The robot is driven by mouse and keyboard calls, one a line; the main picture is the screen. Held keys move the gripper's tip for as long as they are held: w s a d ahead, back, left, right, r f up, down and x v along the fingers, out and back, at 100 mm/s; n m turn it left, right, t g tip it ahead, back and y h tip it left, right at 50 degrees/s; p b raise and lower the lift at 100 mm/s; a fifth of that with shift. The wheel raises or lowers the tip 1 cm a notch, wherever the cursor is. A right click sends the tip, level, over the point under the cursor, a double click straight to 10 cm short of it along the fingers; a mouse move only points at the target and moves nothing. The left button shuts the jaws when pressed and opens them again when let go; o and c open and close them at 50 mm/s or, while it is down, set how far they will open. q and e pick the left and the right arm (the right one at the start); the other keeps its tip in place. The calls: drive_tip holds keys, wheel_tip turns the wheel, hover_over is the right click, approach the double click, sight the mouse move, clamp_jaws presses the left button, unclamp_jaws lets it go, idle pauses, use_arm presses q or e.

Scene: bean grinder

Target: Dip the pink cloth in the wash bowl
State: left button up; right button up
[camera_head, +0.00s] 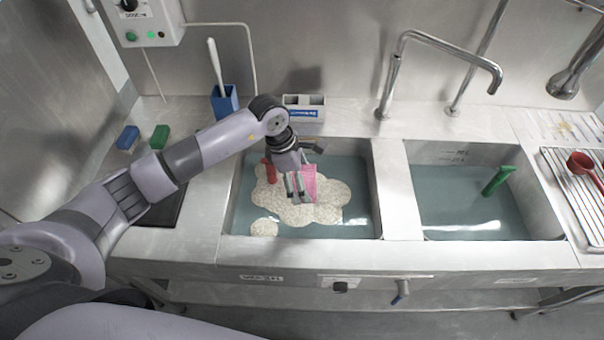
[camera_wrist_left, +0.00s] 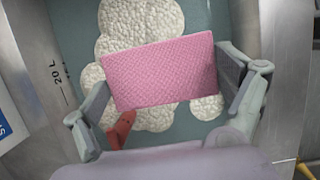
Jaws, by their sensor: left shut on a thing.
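The pink cloth (camera_head: 309,184) is gripped by my left gripper (camera_head: 296,190) over the left basin, the wash bowl (camera_head: 376,195). In the left wrist view the cloth (camera_wrist_left: 160,72) is a flat textured rectangle spanning between the two fingers, one at each side. The bowl holds bluish water with patches of cream foam (camera_head: 325,205). The cloth appears above the foam; whether its lower edge touches the water cannot be told. My right gripper is not in view.
A red handle (camera_head: 270,170) sticks up in the wash bowl beside my gripper. The right basin (camera_head: 480,228) holds water and a green-handled item (camera_head: 497,180).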

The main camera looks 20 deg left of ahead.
use_arm(q)
wheel_tip(320, 180, down, 14)
drive_tip(key=b, duration=1.1)
wheel_tip(320, 180, up, 12)
drive_tip(key=p, duration=0.7)
drive_tip(key=shift+f, duration=0.15)
drive_tip(key=shift+r+p, duration=1.3)
drive_tip(key=shift+r, duration=1.2)
